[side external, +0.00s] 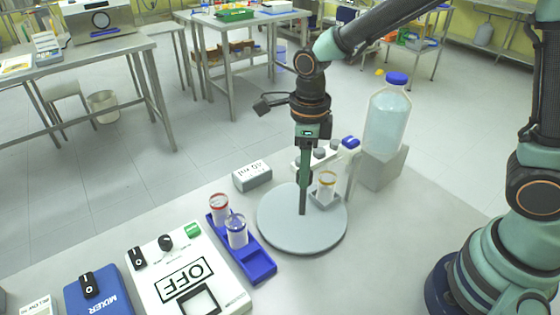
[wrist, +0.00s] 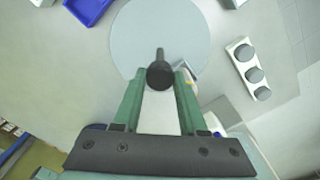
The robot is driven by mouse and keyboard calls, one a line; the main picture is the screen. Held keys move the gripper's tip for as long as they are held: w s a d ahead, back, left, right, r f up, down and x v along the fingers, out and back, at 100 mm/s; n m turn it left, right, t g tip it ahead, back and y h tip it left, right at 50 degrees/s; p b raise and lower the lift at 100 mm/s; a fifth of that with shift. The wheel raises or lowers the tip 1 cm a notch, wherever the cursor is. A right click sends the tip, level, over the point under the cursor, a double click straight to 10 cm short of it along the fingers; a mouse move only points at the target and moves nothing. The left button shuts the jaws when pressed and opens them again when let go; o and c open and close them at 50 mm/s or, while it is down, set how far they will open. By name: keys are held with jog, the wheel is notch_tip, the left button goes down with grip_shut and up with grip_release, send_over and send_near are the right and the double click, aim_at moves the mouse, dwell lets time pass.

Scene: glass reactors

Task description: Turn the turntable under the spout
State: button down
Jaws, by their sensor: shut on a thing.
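The turntable (side external: 275,226) is a pale grey disc on the bench, and it fills the upper middle of the wrist view (wrist: 135,38). A dark upright peg (side external: 303,206) stands on it, with a round dark end in the wrist view (wrist: 160,76). My gripper (side external: 304,183) points down over the disc, shut on the peg; its green fingers flank the peg in the wrist view (wrist: 160,72). A vial with a yellow ring (side external: 327,187) sits in a small grey holder at the disc's right back edge. A blue-capped bottle (side external: 387,120) stands behind; its blue tap (side external: 350,143) is near the vial.
A blue rack (side external: 258,264) with red-ringed and blue-ringed vials lies left of the disc. A grey block marked 40 ml (side external: 252,177) stands behind left. A white strip with grey knobs (wrist: 248,70) is close behind the disc. Switch boxes (side external: 185,275) fill the front left.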

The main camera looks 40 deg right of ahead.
jog(key=shift+c, duration=2.2)
grip_release()
notch_tip(320, 180, up, 12)
jog(key=shift+r, duration=0.1)
jog(key=s+d+n+t, duration=0.2)
jog(key=d+n, duration=0.3)
jog(key=n, duration=0.8)
jog(key=s+d+n+t, duration=0.3)
jog(key=s+d+n, duration=0.2)
jog(key=n, duration=0.9)
jog(key=shift+d+r+t, duration=0.3)
jog(key=shift+d, duration=0.45)
